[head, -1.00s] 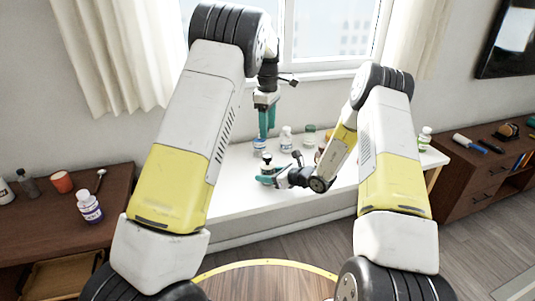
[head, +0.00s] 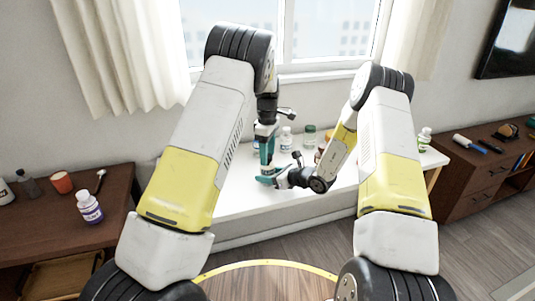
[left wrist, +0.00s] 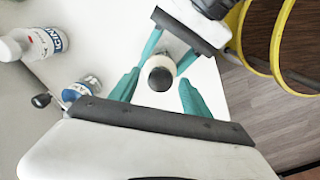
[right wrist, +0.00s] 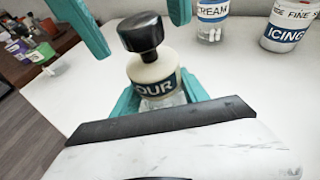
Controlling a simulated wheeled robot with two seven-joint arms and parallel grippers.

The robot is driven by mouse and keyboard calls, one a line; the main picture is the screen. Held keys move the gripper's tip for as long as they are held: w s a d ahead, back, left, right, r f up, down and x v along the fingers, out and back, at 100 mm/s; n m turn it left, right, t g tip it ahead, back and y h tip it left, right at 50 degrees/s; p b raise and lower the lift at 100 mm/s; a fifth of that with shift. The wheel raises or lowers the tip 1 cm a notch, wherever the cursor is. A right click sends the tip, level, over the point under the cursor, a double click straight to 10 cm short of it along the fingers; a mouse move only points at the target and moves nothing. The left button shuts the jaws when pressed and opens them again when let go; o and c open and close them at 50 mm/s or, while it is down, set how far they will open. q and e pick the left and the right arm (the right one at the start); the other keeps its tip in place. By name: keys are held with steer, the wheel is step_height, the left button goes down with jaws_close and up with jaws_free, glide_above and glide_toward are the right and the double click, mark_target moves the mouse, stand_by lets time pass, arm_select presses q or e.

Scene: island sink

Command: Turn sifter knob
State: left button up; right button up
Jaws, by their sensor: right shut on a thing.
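The sifter (right wrist: 154,72) is a cream-topped jar with a dark label ending in "OUR" and a black knob (right wrist: 142,33) on top. It stands upright in the right wrist view. My right gripper (right wrist: 158,95) is shut on its body, low down; it also shows in the head view (head: 269,180). My left gripper (left wrist: 159,90) points down from above, its teal fingers apart on either side of the knob (left wrist: 160,78), with a gap to it. In the head view the left gripper (head: 267,158) mostly hides the sifter.
The white table (head: 240,196) holds several jars behind the grippers, including one marked ICING (right wrist: 288,28) and one marked CREAM (right wrist: 212,22). A brown cabinet (head: 120,215) stands left with a purple-labelled bottle (head: 89,207). Another cabinet is on the right.

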arm_select(q)
jaws_close()
steer(key=shift+m, duration=0.4)
steer(key=m, duration=0.4)
steer(key=shift+m, duration=0.3)
steer(key=m, duration=1)
steer(key=shift+m, duration=0.4)
steer(key=m, duration=0.5)
steer(key=shift+m, duration=0.3)
